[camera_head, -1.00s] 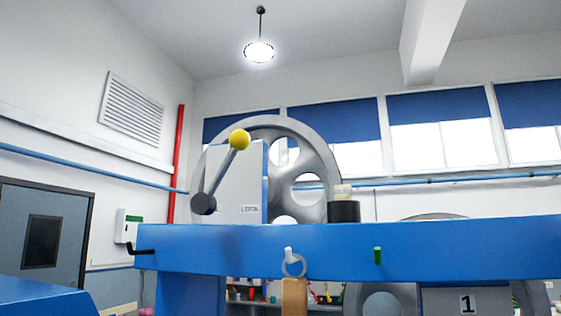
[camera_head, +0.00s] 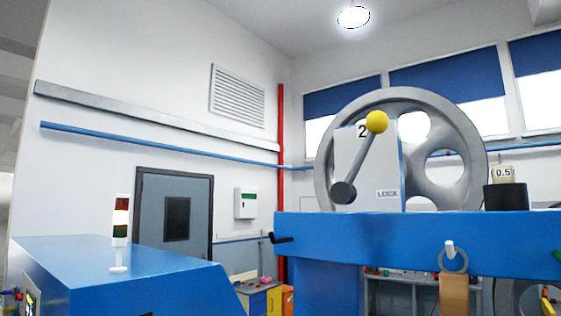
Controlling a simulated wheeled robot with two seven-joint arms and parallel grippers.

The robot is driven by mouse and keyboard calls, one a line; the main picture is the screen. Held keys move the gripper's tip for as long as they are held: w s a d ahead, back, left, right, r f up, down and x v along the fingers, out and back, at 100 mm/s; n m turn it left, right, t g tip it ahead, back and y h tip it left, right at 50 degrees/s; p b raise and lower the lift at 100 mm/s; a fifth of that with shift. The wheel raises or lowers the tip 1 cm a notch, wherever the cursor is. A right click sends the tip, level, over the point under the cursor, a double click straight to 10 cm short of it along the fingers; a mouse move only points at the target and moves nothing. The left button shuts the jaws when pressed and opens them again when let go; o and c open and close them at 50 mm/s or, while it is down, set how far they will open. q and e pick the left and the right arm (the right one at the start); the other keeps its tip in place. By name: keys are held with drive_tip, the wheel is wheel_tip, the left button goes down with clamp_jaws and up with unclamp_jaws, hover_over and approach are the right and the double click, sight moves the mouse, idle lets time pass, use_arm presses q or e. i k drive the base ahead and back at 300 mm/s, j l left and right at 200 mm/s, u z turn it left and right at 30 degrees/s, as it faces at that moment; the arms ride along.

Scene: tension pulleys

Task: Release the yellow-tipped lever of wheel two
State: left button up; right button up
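The yellow-tipped lever (camera_head: 367,152) is on the front of a pale box (camera_head: 349,143) marked "2" and "LOCK". Its dark round pivot (camera_head: 343,193) is at the lower left, and its yellow ball (camera_head: 376,121) is up and to the right, so the lever stands tilted. The large grey spoked wheel (camera_head: 468,140) is behind the box, above a blue beam (camera_head: 400,230). The box hides part of the wheel. Neither of my grippers shows in this view.
A dark hook (camera_head: 283,238) sticks out at the beam's left end. A 0.5 weight (camera_head: 503,174) sits on a black cylinder (camera_head: 505,197) on the beam.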

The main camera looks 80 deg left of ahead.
sight(341, 192)
drive_tip(key=k+u, duration=0.15)
drive_tip(key=u, duration=1.5)
